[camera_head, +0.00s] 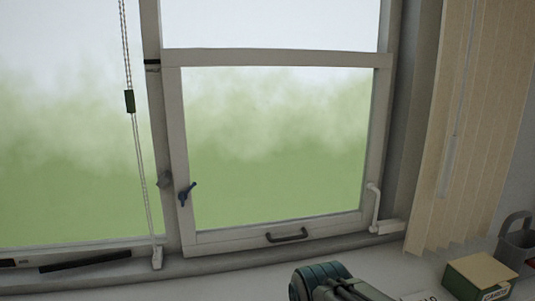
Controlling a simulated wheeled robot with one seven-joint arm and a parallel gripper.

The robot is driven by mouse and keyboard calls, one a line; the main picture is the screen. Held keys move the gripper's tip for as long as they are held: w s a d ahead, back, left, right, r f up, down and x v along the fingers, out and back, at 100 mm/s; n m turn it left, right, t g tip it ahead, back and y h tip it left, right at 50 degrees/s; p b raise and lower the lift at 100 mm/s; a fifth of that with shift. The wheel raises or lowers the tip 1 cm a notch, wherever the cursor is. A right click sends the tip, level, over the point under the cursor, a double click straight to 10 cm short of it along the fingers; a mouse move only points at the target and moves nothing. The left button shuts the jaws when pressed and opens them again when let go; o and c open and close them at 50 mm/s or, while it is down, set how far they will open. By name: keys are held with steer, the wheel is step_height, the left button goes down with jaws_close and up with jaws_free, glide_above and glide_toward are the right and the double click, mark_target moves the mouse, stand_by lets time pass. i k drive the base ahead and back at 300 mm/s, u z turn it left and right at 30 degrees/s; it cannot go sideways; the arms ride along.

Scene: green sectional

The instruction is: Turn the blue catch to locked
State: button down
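The blue catch (186,194) is a small dark-blue lever on the left stile of the white window sash (290,58), near its lower left. Its handle slants, with the upper end to the right and the lower end to the left. I see no locked or unlocked marking. My gripper's fingers do not show, and nothing touches the catch.
A rounded teal and dark part, cut off by the bottom edge, is at bottom centre. A grey handle (287,235) is on the sash's lower rail. A white stay (374,208) is at its right. A blind cord (140,150) hangs left of the catch. A green box (478,274) is at lower right.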

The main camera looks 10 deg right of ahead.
mark_target(182, 196)
steer(key=k, duration=1)
steer(key=u, duration=2.1)
steer(key=i, duration=1.25)
steer(key=z, duration=2.1)
steer(key=i, duration=0.5)
